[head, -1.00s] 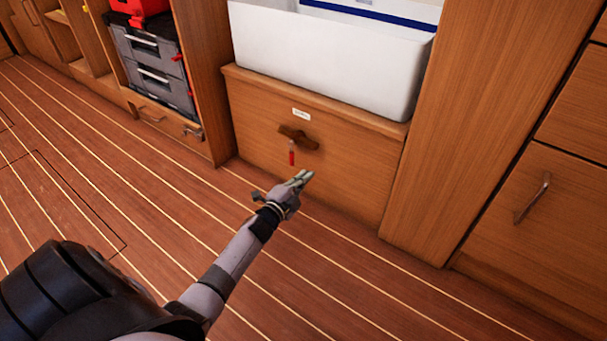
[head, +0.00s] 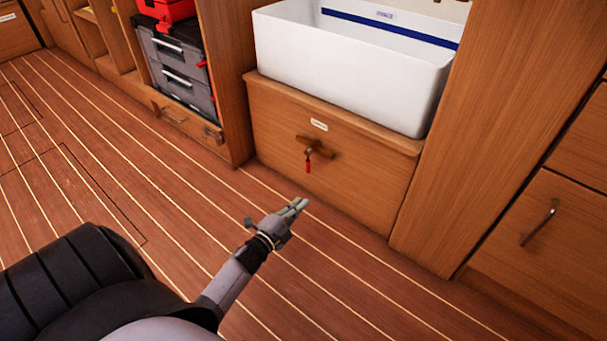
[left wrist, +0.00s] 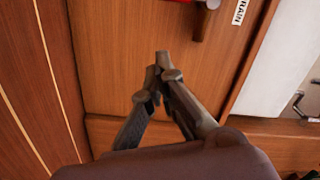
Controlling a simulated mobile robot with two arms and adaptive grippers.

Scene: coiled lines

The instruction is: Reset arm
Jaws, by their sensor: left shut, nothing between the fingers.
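My left gripper (head: 300,205) reaches out over the wooden floor in the head view, low in front of the wooden cabinet front below the white basin. It is shut and empty. In the left wrist view its fingertips (left wrist: 158,62) meet in front of the wooden panel. A valve handle with a red grip (head: 308,163) hangs from a brown mount on that panel, apart from the fingers. Part of the red grip (left wrist: 178,1) shows at the top edge of the left wrist view. My right gripper is not in view.
A white basin (head: 345,80) stands on the wooden cabinet (head: 350,190). Grey tool cases (head: 180,85) sit in an open shelf to the left. A drawer with a metal handle (head: 538,222) is at the right. The striped floor (head: 120,180) is clear.

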